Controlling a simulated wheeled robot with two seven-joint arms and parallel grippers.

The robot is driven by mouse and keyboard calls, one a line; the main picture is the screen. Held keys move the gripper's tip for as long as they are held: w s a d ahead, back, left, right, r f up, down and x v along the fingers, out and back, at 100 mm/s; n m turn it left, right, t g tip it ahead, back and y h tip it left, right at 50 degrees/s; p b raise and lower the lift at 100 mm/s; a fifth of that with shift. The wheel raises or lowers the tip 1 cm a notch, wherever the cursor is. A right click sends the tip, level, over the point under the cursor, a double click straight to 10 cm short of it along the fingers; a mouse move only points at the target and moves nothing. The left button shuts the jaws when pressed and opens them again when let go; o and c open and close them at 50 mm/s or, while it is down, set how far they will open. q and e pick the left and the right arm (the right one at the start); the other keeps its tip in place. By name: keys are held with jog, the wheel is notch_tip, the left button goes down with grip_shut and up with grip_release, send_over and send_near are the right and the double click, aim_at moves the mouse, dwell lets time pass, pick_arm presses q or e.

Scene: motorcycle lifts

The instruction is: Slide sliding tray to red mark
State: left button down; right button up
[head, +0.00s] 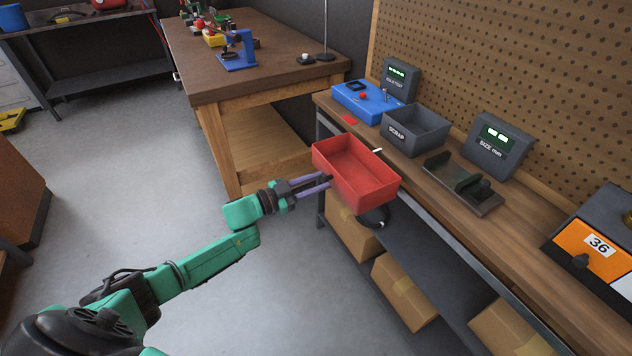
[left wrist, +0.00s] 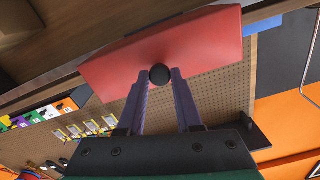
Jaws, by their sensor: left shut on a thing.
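The sliding tray is a red open box (head: 339,155) at the front edge of the bench, and it looks empty inside. Its red face also fills the top of the left wrist view (left wrist: 205,45). A round black knob (left wrist: 159,75) sits on that face. My left gripper (head: 327,183) has its purple fingers shut on the knob, and the left wrist view shows the fingertips (left wrist: 159,80) at either side of it. The red mark (head: 349,119) is a small patch on the bench top, beyond the tray's far end. My right gripper is not in view.
Behind the tray stand a grey scrap bin (head: 418,132), a blue tester box (head: 366,101) and a size gauge (head: 497,146). A small white piece (head: 377,151) shows at the tray's back rim. Cardboard boxes (head: 403,291) lie on the lower shelf.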

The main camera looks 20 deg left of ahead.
pick_arm(q)
jog(key=c, duration=0.6)
grip_release()
jog(key=shift+s, duration=0.1)
